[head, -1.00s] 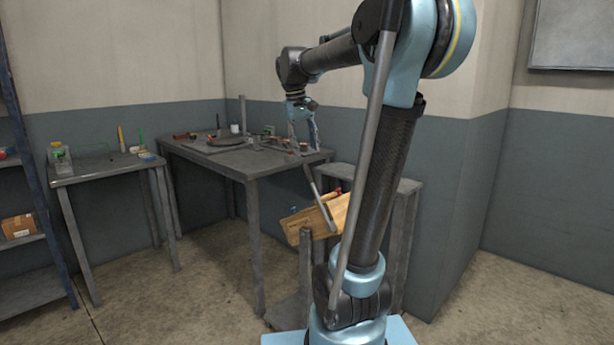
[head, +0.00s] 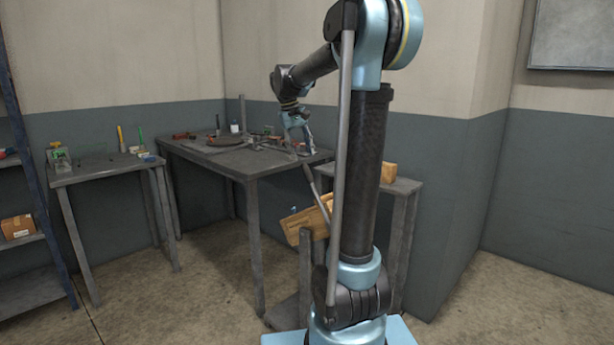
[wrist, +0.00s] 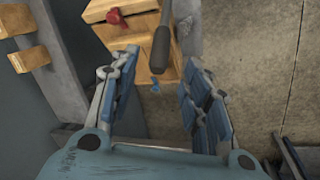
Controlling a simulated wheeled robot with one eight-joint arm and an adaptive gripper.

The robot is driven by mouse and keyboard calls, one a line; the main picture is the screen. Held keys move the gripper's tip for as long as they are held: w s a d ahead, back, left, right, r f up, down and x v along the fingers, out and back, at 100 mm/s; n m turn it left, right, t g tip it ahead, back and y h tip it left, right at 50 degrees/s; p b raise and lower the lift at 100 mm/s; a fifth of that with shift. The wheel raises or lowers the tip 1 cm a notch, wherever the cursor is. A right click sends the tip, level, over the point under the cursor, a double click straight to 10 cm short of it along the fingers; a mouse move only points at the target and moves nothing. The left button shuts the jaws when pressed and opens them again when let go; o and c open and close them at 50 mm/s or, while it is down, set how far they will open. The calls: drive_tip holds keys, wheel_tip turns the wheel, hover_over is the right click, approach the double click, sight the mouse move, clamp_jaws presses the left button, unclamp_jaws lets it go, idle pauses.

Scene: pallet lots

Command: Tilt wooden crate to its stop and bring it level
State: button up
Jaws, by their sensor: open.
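The wooden crate (head: 296,224) sits tilted at the grey stand in the head view, its right part hidden behind my arm. A grey bar with a dark grip (head: 316,182) slants up from it. In the wrist view the crate (wrist: 182,52) is at the top, with a red knob (wrist: 117,18) and a small blue part (wrist: 155,87). The dark grip (wrist: 162,45) points in between my fingers. My gripper (wrist: 160,60) is open, with a finger on either side of the grip's end and no clear contact. In the head view my gripper (head: 304,143) is above the crate.
A grey stand (head: 402,187) right of the crate carries a wooden block (head: 389,172). A dark worktable (head: 240,164) with several tools stands behind the crate. A smaller table (head: 105,170) and a shelf rack (head: 25,290) are at left. The floor at front left is clear.

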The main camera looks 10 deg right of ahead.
sight(305, 166)
drive_tip(key=x, duration=0.9)
drive_tip(key=shift+f, duration=0.2)
drive_tip(key=shift+d, duration=0.1)
clamp_jaws()
